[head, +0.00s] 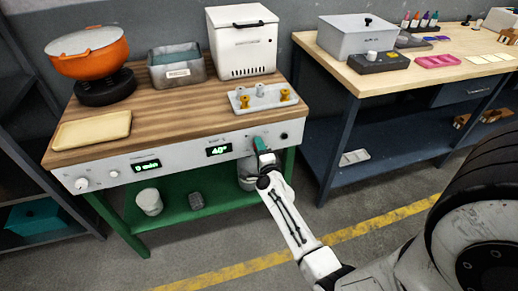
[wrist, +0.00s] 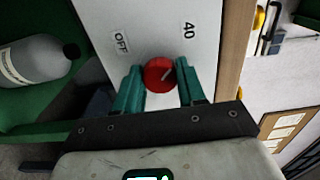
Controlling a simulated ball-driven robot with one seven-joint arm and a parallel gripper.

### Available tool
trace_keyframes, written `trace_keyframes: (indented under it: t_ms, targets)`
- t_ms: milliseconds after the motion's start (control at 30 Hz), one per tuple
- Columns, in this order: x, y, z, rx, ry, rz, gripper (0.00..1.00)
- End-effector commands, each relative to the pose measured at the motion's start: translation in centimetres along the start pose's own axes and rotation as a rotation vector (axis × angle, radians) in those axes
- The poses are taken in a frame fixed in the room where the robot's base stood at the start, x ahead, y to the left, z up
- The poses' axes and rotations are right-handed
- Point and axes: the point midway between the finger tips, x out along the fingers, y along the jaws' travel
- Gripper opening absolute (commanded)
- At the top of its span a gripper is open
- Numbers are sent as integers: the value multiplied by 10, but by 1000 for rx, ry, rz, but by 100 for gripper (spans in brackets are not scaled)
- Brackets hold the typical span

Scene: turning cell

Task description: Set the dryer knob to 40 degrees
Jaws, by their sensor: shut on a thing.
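The red dryer knob (wrist: 157,74) sits on the pale panel (wrist: 150,25) between the printed labels "OFF" and "40" in the wrist view. A pale line on the knob slants toward the upper right, on the side of the "40" label. My gripper (wrist: 160,84) has its two teal fingers on either side of the knob, shut on it. In the head view my gripper (head: 262,145) is at the bench's front panel and hides the knob. The green display (head: 219,150) just left of it reads 40°.
Another display (head: 146,165) reads 9 min, with white knobs (head: 82,184) to its left. A dark knob (head: 284,135) is right of my gripper. A grey bottle (wrist: 40,60) stands beside the panel in the wrist view. A blue bench (head: 345,150) stands to the right.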

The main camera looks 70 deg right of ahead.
Motion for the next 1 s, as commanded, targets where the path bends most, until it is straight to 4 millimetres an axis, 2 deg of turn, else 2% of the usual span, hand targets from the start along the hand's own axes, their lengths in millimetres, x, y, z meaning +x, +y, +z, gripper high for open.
trace_keyframes:
  t_ms: [367,400,600,667,867,1000]
  targets:
    - [-1,1,-1,3,0,3,9]
    - [-1,1,-1,3,0,3,42]
    - [0,1,0,3,0,2,61]
    - [0,1,0,3,0,1,66]
    - [0,0,0,3,0,1,66]
    - [-7,0,0,2,0,1,66]
